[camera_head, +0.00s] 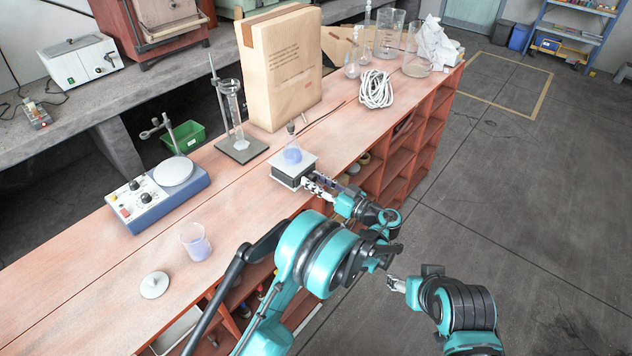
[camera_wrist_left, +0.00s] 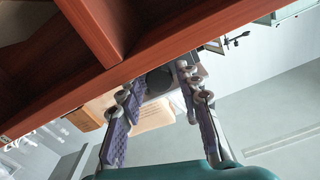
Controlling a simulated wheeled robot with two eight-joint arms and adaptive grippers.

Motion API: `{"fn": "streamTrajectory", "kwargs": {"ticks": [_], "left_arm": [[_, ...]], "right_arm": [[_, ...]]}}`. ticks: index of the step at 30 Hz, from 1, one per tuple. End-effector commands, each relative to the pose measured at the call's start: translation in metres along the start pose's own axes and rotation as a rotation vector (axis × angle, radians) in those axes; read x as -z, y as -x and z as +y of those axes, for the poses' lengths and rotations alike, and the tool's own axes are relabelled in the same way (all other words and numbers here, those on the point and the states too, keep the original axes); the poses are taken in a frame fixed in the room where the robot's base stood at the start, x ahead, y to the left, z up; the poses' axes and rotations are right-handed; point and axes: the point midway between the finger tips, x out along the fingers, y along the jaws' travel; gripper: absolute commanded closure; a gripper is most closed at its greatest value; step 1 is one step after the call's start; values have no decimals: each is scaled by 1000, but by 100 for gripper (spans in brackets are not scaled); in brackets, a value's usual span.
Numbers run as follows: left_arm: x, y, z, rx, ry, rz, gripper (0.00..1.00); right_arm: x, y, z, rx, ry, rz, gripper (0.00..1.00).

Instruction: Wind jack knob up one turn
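The lab jack (camera_head: 288,179) has a pale top plate and dark sides and stands near the bench's front edge. A small stoppered flask (camera_head: 291,154) with violet liquid stands on it. My left gripper (camera_head: 312,184) is at the jack's right side. In the left wrist view its fingers (camera_wrist_left: 160,90) are spread, with a dark round part, seemingly the jack knob (camera_wrist_left: 158,80), beyond and between the tips; a gap shows on both sides. The knob is hidden in the head view. My right gripper (camera_head: 397,284) is low, off the bench; its finger gap is too small to read.
A stirrer (camera_head: 152,200), a beaker (camera_head: 195,242) and a white lid-like disc (camera_head: 154,285) lie to the left. A cylinder on a stand (camera_head: 241,150) and a large box (camera_head: 285,75) stand behind. Coiled white rope (camera_head: 376,90) is further right. The floor beyond the bench is clear.

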Motion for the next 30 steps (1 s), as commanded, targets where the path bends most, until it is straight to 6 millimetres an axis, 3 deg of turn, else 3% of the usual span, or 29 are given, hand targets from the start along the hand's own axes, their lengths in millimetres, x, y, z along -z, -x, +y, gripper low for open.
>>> {"fn": "streamTrajectory", "kwargs": {"ticks": [8, 21, 30], "left_arm": [[5, 1, -1, -1, 0, 0, 66], [79, 0, -22, 0, 0, -1, 66], [96, -1, -26, 0, 0, -1, 66]], "right_arm": [[0, 0, 0, 0, 0, 0, 41], [0, 0, 0, 0, 0, 0, 41], [0, 0, 0, 0, 0, 0, 41]]}}
